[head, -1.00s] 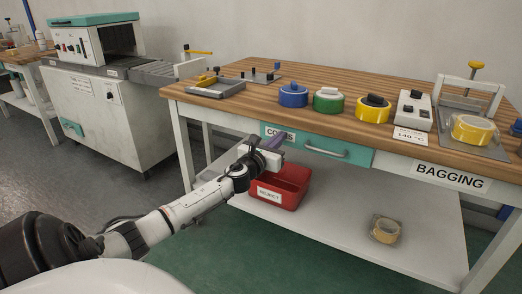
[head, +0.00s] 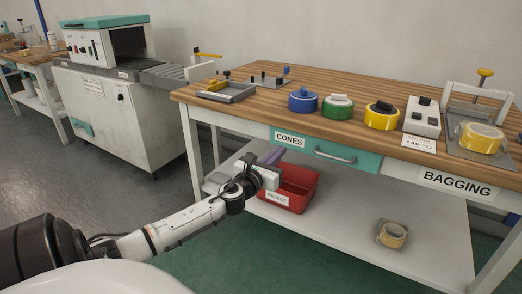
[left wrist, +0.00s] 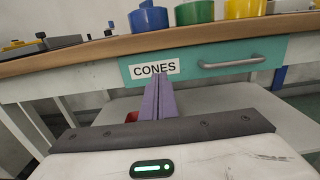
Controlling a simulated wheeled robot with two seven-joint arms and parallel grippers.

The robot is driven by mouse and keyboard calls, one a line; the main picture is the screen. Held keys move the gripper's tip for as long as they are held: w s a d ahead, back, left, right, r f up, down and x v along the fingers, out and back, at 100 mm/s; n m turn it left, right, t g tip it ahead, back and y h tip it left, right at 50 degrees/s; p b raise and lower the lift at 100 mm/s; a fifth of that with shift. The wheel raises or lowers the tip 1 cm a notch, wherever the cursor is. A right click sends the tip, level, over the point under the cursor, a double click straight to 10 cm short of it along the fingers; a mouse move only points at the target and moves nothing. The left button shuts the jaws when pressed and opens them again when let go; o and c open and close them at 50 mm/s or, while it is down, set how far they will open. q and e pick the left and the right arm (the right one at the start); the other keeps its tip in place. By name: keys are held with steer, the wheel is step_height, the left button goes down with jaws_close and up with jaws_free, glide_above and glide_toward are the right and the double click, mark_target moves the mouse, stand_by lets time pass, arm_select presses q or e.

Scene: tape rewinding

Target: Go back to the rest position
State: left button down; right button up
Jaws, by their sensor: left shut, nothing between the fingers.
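My left gripper (head: 272,159) is shut and empty, with its purple fingers together. It hangs in front of the table, below the teal drawer marked CONES (head: 325,152), and in the head view it overlaps the red REJECT bin (head: 297,187) on the lower shelf. In the left wrist view the shut fingers (left wrist: 158,98) point at the area just under the CONES label, with the drawer (left wrist: 235,60) ahead and closed. My right gripper is not in either view.
On the wooden tabletop (head: 250,110) stand a blue roll (head: 303,102), a green roll (head: 337,108), a yellow roll (head: 381,117), a switch box (head: 422,118) and a tape roll on a plate (head: 480,138). A bagged tape roll (head: 392,235) lies on the lower shelf. A white machine (head: 118,105) stands at left.

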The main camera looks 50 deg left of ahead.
arm_select(q)
steer(key=v, duration=0.7)
steer(key=shift+p, duration=0.45)
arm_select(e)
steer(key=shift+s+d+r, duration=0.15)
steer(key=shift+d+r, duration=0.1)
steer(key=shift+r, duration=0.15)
